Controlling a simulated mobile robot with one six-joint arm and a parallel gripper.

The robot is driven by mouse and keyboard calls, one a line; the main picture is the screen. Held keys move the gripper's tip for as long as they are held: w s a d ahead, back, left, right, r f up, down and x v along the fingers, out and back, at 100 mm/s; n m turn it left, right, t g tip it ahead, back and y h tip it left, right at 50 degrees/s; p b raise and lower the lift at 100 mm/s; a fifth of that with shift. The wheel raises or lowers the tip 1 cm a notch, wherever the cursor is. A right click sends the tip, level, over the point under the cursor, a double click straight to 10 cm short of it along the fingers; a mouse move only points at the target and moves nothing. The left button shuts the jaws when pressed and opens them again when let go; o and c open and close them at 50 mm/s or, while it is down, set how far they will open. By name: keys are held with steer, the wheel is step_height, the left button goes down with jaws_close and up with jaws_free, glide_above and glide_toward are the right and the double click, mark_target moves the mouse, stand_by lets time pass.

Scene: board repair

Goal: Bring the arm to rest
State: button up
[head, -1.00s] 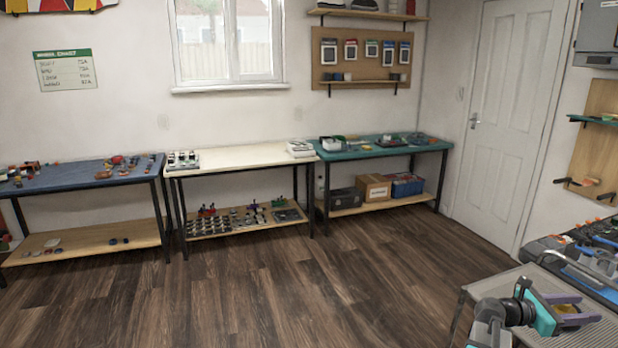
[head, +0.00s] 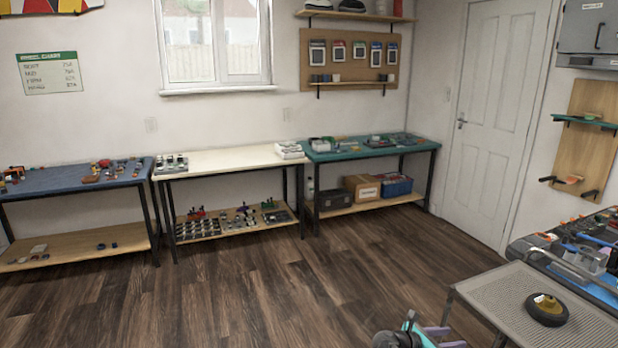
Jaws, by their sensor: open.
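My gripper (head: 457,338) shows only in part at the bottom edge of the head view, right of the middle. It has a teal body and purple fingers, and its fingers are apart with nothing seen between them. It is left of the front leg of a grey mesh-topped table (head: 490,290), clear of the tabletop as seen here. The rest of my arm is mostly cut off by the picture's lower edge.
A black wheel with a yellow hub (head: 547,310) lies on the mesh table. A cluttered bench (head: 590,245) stands behind it. Blue (head: 75,186), cream (head: 225,160) and green (head: 370,150) benches line the wall. The wooden floor (head: 250,290) between is clear.

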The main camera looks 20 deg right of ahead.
steer(key=s+a+f+m+g+y, duration=0.1)
steer(key=s+a+f+m+y, duration=0.15)
steer(key=a+f, duration=0.9)
steer(key=s+a+f+m+y, duration=0.1)
steer(key=s+a+f+y, duration=0.3)
steer(key=a+f, duration=0.8)
steer(key=s+a+f+m+g+y, duration=0.2)
steer(key=s+a+f+m+y, duration=0.1)
steer(key=s+a+m, duration=0.5)
steer(key=s+a+f+m+g+y, duration=0.2)
steer(key=s+a+f+m+y, duration=0.2)
steer(key=a, duration=1.1)
steer(key=s+m+y, duration=0.1)
steer(key=s+m, duration=0.2)
steer(key=s, duration=0.1)
steer(key=shift+a+f+m+p, duration=0.15)
steer(key=shift+m+p, duration=0.2)
steer(key=shift+p, duration=0.05)
